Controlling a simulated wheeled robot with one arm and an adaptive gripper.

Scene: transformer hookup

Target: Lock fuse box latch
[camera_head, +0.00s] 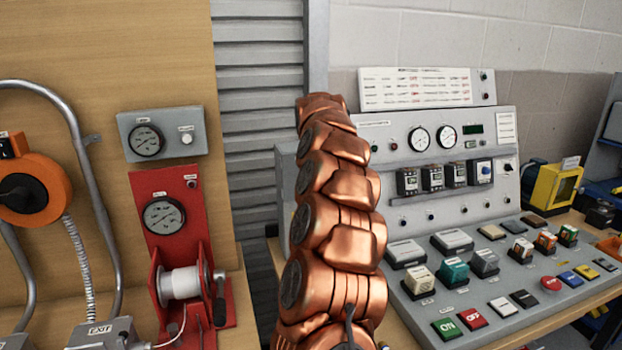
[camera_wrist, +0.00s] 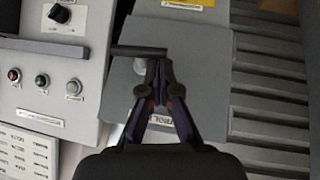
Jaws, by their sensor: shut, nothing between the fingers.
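A grey box with a flat lid or door (camera_wrist: 205,75) fills the middle of the wrist view; I take it to be the fuse box. A dark horizontal bar (camera_wrist: 138,50), perhaps its latch handle, lies across the upper left of this face. My gripper (camera_wrist: 158,66) is shut and empty, with its fingertips just below the bar's right end. I cannot tell whether they touch it. In the head view, a grey edge beside the console (camera_head: 284,185) may be the same box. My copper-coloured arm hides most of it, and my gripper is out of sight there.
A control panel with a knob (camera_wrist: 60,13) and small buttons (camera_wrist: 42,80) adjoins the box. Corrugated shutter slats (camera_wrist: 268,90) are on its other side. The console desk (camera_head: 500,270) holds several switches; a red reel stand (camera_head: 172,240) is left of my arm.

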